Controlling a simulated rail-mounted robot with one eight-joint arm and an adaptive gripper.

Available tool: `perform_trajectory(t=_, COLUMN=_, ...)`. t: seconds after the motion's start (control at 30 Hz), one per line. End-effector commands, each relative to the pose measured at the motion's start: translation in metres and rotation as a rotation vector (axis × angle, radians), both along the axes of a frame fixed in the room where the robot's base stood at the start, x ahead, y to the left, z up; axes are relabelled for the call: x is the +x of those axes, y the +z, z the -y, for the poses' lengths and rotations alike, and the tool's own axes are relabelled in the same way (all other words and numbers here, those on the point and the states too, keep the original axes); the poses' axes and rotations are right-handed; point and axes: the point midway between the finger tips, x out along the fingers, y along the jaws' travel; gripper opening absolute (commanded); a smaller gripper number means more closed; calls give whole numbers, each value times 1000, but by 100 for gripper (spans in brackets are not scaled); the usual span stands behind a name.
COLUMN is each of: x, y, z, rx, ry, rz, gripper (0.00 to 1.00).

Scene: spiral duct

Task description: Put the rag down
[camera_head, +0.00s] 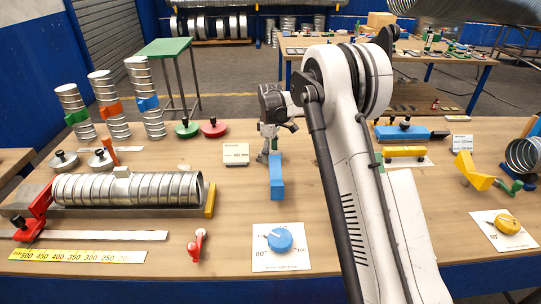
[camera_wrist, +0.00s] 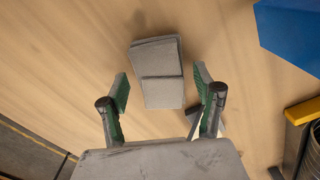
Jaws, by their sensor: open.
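The rag (camera_wrist: 162,72) is a grey folded pad. In the wrist view it lies on or just above the wooden table, straight ahead of my gripper (camera_wrist: 160,80). The green-padded fingers are spread, with a visible gap between each finger and the rag's sides. In the head view my gripper (camera_head: 273,138) is over the middle of the table, behind the blue block (camera_head: 277,178). In that view I cannot clearly tell the rag from the grey gripper parts. Whether the rag rests fully flat is hard to tell.
A spiral duct (camera_head: 130,188) lies in a cradle at left, with a yellow end piece (camera_head: 210,200). A small labelled box (camera_head: 236,154) stands left of my gripper. A blue knob (camera_head: 279,240) sits on a white card in front. Bare table lies between these things.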

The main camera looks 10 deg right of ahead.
Motion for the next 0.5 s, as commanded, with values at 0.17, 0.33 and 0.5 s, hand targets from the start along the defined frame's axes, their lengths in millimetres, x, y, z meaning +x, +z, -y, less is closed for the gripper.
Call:
perform_trajectory(t=0.17, x=0, y=36, z=0, rx=0, ry=0, rz=0, gripper=64)
perform_trajectory(t=0.33, x=0, y=70, z=0, rx=0, ry=0, rz=0, gripper=64)
perform_trajectory(t=0.5, x=0, y=95, z=0, rx=0, ry=0, rz=0, gripper=64)
